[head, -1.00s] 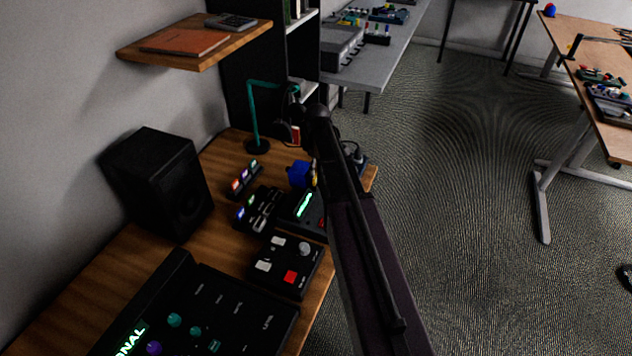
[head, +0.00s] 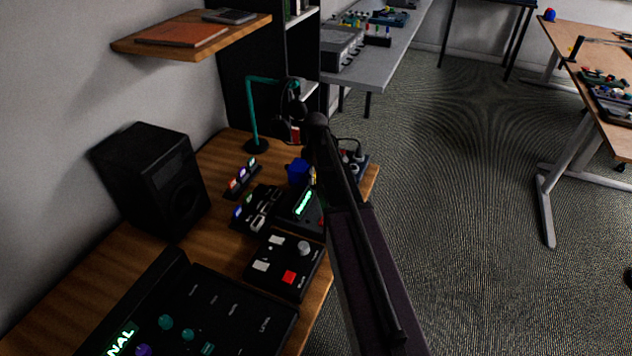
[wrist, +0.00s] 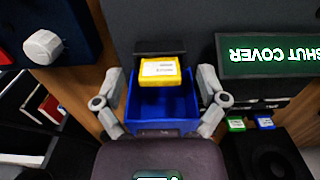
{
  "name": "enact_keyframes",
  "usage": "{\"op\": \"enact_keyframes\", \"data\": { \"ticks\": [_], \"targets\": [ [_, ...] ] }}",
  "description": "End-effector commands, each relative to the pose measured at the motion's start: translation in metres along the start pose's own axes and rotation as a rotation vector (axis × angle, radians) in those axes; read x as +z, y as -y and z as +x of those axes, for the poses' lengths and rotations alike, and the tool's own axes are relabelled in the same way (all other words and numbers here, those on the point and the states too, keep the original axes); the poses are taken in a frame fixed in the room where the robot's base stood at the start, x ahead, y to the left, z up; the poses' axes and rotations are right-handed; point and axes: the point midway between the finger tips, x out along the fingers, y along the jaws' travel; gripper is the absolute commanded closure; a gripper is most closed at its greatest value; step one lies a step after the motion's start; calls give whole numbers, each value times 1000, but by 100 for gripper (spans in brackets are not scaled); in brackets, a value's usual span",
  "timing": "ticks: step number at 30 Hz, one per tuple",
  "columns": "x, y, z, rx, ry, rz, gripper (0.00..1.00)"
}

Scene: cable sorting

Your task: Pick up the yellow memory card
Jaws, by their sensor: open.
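The yellow memory card (wrist: 159,71), with a white label, shows in the wrist view at the far end of a blue open box (wrist: 161,112), against a dark slot or edge. I cannot tell how deep it sits. My gripper (wrist: 160,95) is open, with one grey finger on each side of the blue box and the card between them. The fingers look apart from the card. In the head view a small yellow patch (head: 313,178) shows beside the blue box (head: 298,171), partly hidden by my arm.
A black device with a lit green display (wrist: 270,55) reads SHUT COVER. A dark unit with a white knob (wrist: 42,47) is at upper left in the wrist view. Several small cards stand in a rack (head: 242,178). A speaker (head: 150,180) and teal lamp (head: 252,115) stand on the desk.

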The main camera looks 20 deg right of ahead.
Motion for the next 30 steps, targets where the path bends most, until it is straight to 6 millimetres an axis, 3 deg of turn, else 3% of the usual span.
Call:
{"op": "enact_keyframes", "data": {
  "ticks": [14, 21, 30],
  "targets": [
    [0, 0, 0, 0, 0, 0, 9],
    [0, 0, 0, 0, 0, 0, 73],
    [0, 0, 0, 0, 0, 0, 75]
  ]
}}
